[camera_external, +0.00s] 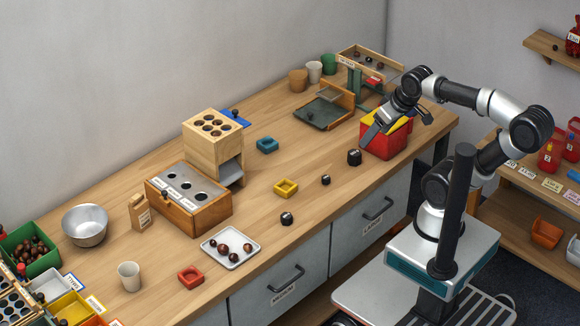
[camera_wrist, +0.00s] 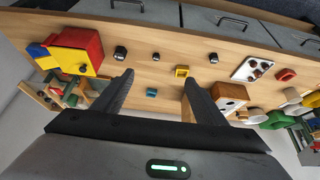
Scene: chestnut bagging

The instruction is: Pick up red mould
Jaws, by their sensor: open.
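The red mould (camera_external: 191,276) is a small square open frame lying flat near the front edge of the wooden bench, at the lower left of the external view. In the wrist view the red mould (camera_wrist: 286,74) shows small at the right, outside the space between my fingers. My gripper (camera_external: 398,119) is open and empty, at the far right end of the bench beside and above the red and yellow box. Its two spread fingers also show in the wrist view (camera_wrist: 158,78). My gripper is far from the red mould.
A white tray (camera_external: 235,240) with several chestnuts sits beside the red mould, and a white cup (camera_external: 129,276) stands to its left. A yellow mould (camera_external: 286,187) and a blue mould (camera_external: 267,144) lie mid-bench. The red box (camera_external: 375,143) stands close under my gripper.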

